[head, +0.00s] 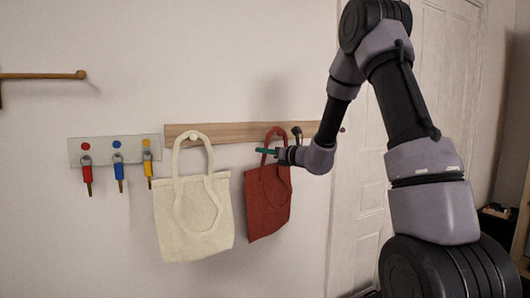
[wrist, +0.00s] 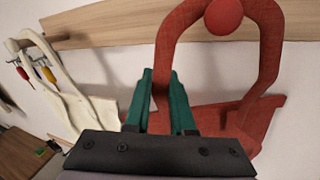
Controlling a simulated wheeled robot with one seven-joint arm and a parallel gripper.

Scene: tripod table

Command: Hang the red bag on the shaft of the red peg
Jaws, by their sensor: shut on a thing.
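The red bag (head: 267,203) is upright in front of the wall under the wooden rail, slightly tilted. In the wrist view its strap (wrist: 268,50) forms a loop, and the round red peg knob (wrist: 223,15) shows in front of the loop's upper part. The top of the loop is cut off, so I cannot tell whether the strap rests on the shaft, which the knob hides. My gripper (head: 267,151) has teal fingers and is shut on the strap's left side, below the knob; the fingers also show in the wrist view (wrist: 164,105).
A cream bag (head: 193,220) hangs from a pale peg (head: 193,136) on the wooden rail (head: 240,131), left of the red bag. Further left is a key panel (head: 102,146) with red, blue and yellow key fobs. A white door (head: 362,215) is at the right.

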